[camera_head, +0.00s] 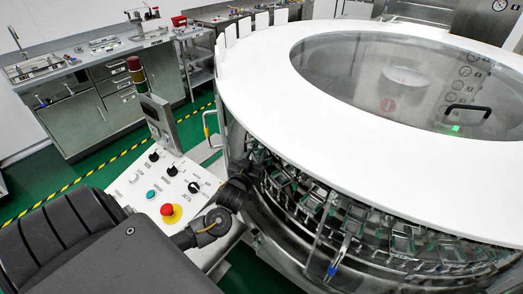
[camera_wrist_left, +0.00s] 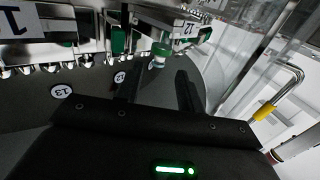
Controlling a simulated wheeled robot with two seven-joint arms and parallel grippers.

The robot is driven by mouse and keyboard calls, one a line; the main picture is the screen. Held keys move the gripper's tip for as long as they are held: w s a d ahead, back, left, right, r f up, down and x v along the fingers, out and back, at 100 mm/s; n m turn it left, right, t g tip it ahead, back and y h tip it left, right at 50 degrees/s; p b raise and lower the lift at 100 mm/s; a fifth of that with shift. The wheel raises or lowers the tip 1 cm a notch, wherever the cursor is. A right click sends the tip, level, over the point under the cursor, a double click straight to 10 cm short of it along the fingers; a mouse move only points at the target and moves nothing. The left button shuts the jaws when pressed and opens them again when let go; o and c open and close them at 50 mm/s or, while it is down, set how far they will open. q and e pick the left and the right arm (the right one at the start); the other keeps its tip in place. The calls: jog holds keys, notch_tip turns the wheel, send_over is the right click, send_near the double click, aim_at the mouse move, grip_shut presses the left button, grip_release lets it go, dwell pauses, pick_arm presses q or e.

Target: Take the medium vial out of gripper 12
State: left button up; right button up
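My right gripper is not in view.
A control panel (camera_head: 165,185) with a red stop button stands left of the washer, close under my left arm. In the wrist view more holders and a 13 label (camera_wrist_left: 62,90) lie to the left, and a bent metal handle (camera_wrist_left: 285,90) with a yellow band is at right.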

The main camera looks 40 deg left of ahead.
aim_at(261, 147)
pick_arm(q)
jog(key=p+x, duration=0.1)
jog(key=x, duration=0.4)
jog(key=shift+w+f+p, duration=0.1)
jog(key=shift+f+p, duration=0.05)
jog(key=shift+p, duration=0.25)
jog(key=shift+c, duration=0.2)
jog(key=c, duration=0.7)
